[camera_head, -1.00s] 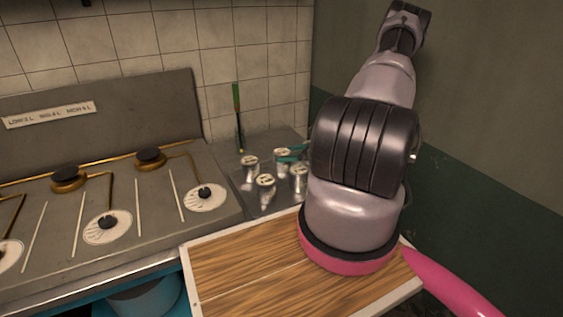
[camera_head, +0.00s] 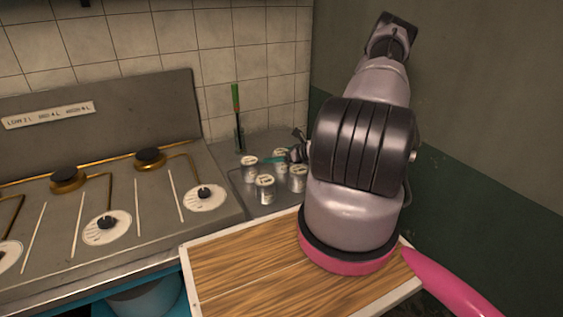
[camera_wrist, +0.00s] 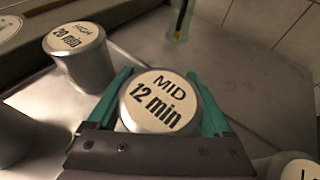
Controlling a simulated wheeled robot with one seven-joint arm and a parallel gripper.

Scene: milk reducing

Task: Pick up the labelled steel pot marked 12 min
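The steel pot marked MID 12 min (camera_wrist: 160,101) has a pale round lid label. It sits between the two teal fingers of my gripper (camera_wrist: 160,78) in the wrist view. The fingers flank it closely on both sides, and the lid hides whether they press on its wall. In the head view my gripper (camera_head: 277,159) points left among the pots on the steel counter. It is small and partly covered by my arm there, and I cannot make out the 12 min label.
The 20 min pot (camera_wrist: 78,54) stands left of the fingers; another lid (camera_wrist: 300,168) shows at lower right. In the head view other pots (camera_head: 265,188) (camera_head: 298,178) stand close by. A glass with a green-handled tool (camera_head: 239,135) stands behind. A stove (camera_head: 110,215) is at left.

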